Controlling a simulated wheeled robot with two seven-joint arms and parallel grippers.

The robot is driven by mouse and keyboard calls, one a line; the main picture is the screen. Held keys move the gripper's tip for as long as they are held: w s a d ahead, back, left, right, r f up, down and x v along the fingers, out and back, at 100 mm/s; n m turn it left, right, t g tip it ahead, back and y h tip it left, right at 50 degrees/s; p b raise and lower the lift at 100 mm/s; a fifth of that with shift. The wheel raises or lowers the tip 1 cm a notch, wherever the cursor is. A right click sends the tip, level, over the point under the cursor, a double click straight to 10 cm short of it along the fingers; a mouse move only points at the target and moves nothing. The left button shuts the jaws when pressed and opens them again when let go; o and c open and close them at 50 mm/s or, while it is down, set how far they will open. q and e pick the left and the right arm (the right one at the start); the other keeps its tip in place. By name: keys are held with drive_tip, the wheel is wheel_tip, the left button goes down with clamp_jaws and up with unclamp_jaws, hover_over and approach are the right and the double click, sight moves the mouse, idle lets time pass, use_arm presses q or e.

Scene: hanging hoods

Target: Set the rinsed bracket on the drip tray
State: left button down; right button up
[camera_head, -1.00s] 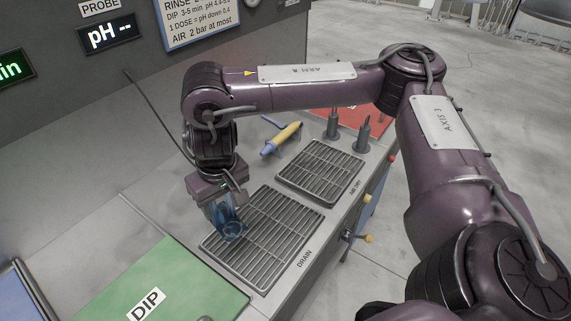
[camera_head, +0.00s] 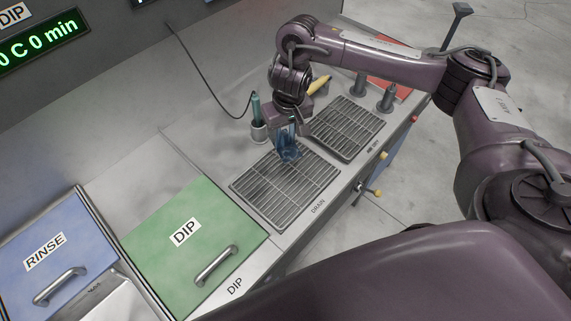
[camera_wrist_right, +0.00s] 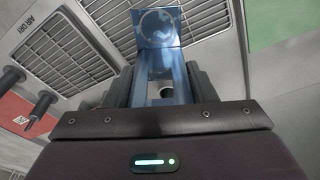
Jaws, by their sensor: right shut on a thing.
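The bracket (camera_head: 288,152) is a blue piece. My right gripper (camera_head: 290,128) points down and is shut on it, over the back corner of the slatted tray labelled DRAIN (camera_head: 265,195). I cannot tell whether the bracket touches the slats. In the right wrist view the bracket (camera_wrist_right: 157,28) shows a flat plate with a round mark, gripped between the dark fingers (camera_wrist_right: 167,85), with the slats (camera_wrist_right: 195,12) behind it. My left gripper is not in view.
A second slatted tray (camera_head: 345,128), labelled AIR DRY, lies to the right, with dark posts (camera_head: 387,98) beyond it. A cup with a teal probe (camera_head: 257,120) stands close left of the gripper. A closed green DIP lid (camera_head: 190,240) and blue RINSE lid (camera_head: 55,255) are at left.

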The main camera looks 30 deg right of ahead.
sight(284, 146)
drive_tip(key=f, duration=0.8)
drive_tip(key=shift+a, duration=0.2)
drive_tip(key=shift+d+f, duration=0.15)
drive_tip(key=shift+f, duration=0.75)
wheel_tip(284, 146, down, 5)
drive_tip(key=shift+d+f+b, duration=0.1)
drive_tip(key=shift+b, duration=0.85)
drive_tip(key=shift+f, duration=0.35)
drive_tip(key=shift+f, duration=0.15)
drive_tip(key=o, duration=1.2)
drive_tip(key=shift+o, duration=0.2)
